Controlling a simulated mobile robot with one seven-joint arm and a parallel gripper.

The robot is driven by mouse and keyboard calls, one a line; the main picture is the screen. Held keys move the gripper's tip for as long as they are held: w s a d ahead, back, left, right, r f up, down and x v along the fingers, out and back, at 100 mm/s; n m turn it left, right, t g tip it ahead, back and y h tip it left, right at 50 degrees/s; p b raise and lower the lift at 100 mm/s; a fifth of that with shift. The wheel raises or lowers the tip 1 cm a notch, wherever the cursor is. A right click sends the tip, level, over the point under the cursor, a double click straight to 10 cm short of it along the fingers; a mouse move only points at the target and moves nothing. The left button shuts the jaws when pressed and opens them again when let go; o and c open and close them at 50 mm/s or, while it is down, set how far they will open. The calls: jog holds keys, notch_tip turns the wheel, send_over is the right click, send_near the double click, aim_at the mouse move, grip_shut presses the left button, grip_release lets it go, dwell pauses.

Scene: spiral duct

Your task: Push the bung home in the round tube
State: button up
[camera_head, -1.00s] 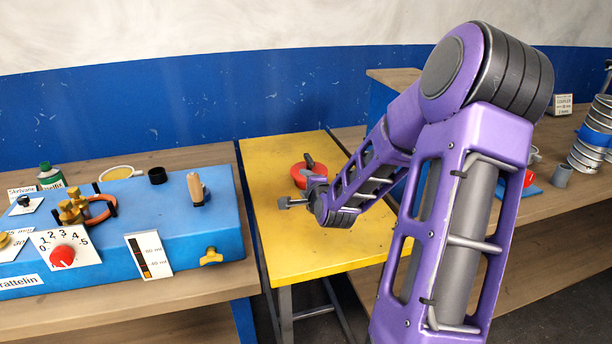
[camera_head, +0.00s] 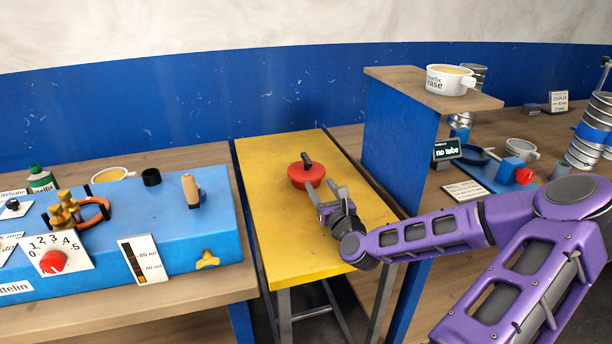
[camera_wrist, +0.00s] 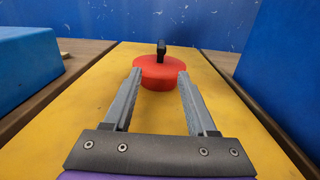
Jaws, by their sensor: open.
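A round red piece with an upright black handle (camera_head: 306,175) lies on the yellow table and looks like the bung. In the wrist view the red piece (camera_wrist: 158,75) is straight ahead, just beyond my fingertips. My gripper (camera_head: 322,188) is open and empty, low over the table on the near side of it, fingers pointing towards it. In the wrist view my gripper (camera_wrist: 160,82) has its two fingers apart, framing the red piece. Which thing is the round tube I cannot tell; ribbed metal duct pieces (camera_head: 592,135) stand at the far right.
A blue box (camera_head: 100,225) with a dial, clamp and wooden handle stands on the left bench. A raised shelf (camera_head: 425,92) on a blue panel holds a white pot (camera_head: 448,80). The yellow table (camera_head: 290,255) is otherwise clear.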

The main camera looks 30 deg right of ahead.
send_near(306, 157)
jog(key=w, duration=0.1)
jog(key=w+f, duration=0.1)
jog(key=w, duration=0.1)
jog(key=w+d+f, duration=0.1)
jog(key=shift+w, duration=0.15)
jog(key=shift+r+x, duration=0.2)
jog(key=shift+x, duration=1.25)
jog(key=shift+r+x, duration=0.25)
jog(key=shift+x, duration=1.15)
jog(key=shift+d, duration=0.1)
grip_shut()
